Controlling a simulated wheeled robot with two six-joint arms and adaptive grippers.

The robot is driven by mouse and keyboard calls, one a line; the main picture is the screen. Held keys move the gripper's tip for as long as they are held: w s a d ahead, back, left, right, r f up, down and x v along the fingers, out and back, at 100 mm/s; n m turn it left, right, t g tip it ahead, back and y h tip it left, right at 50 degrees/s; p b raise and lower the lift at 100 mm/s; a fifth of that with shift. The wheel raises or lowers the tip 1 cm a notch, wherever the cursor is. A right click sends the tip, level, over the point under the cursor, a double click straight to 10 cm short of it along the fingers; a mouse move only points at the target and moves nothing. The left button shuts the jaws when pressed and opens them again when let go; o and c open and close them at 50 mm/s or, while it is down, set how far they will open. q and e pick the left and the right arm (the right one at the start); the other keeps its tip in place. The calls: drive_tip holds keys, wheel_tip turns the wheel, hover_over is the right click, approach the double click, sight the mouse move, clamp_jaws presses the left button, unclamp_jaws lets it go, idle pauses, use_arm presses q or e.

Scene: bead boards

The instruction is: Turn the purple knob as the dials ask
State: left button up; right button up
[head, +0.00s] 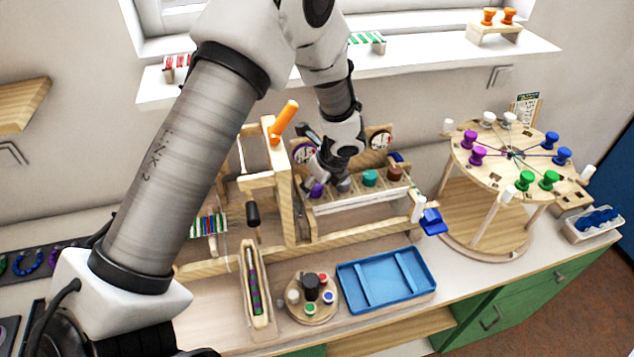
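A wooden rail on the bench carries a row of knobs. The purple knob (316,190) is at the left end, partly covered by my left gripper (321,180). My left gripper points down at it from above; whether its fingers touch or close on the knob cannot be told. To its right are a grey knob (344,184), a teal knob (369,177) and a brown knob (394,173). Behind the rail stand a round dial with a purple rim (303,153) and another dial (380,138); their readings are too small to tell. My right gripper is not in view.
A wooden frame with an orange handle (284,121) stands close left of the knobs. A blue tray (386,281) and a round peg board (313,298) lie in front. A round wooden stand with coloured spools (510,155) is at right.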

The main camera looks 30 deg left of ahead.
use_arm(q)
drive_tip(key=c, duration=0.9)
drive_tip(key=shift+f, duration=0.1)
drive_tip(key=shift+f+m+b, duration=0.1)
drive_tip(key=shift+m+b, duration=0.3)
drive_tip(key=shift+b, duration=0.05)
drive_tip(key=m+t+b, duration=0.1)
drive_tip(key=m+b, duration=0.1)
drive_tip(key=shift+s+m+h, duration=0.15)
drive_tip(key=shift+m+h, duration=0.15)
drive_tip(key=shift+m, duration=0.1)
drive_tip(key=shift+a+m+t+h+b, duration=0.1)
drive_tip(key=shift+m+t+h+b, duration=0.45)
drive_tip(key=shift+m, duration=0.95)
